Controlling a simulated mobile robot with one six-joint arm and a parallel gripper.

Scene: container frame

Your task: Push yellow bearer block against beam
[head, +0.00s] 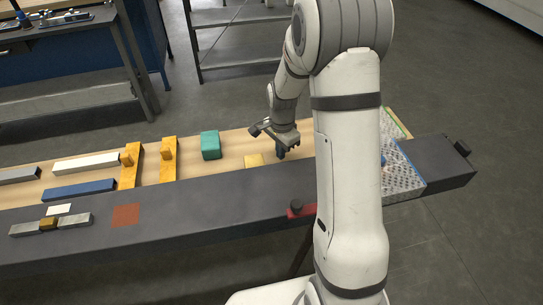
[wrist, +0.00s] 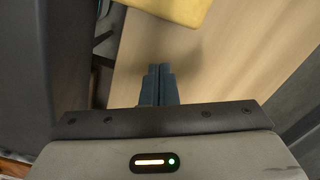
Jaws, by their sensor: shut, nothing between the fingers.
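The yellow bearer block (head: 253,160) lies on the pale wooden board, close to the near edge beside the long dark grey beam (head: 185,208). In the wrist view the yellow block (wrist: 178,10) is cut off by the top edge, ahead of my fingertips. The beam (wrist: 40,60) runs along the left there. I cannot tell whether block and beam touch. My gripper (head: 281,154) is shut and empty, low over the board just right of the block. The shut fingertips (wrist: 160,68) show apart from the block in the wrist view.
A green block (head: 210,145) and two orange-yellow wooden pieces (head: 168,160) stand farther left on the board (head: 231,152). White and blue bars lie beyond them. A red item (head: 298,210) sits at the beam's front edge. My arm hides part of the right side.

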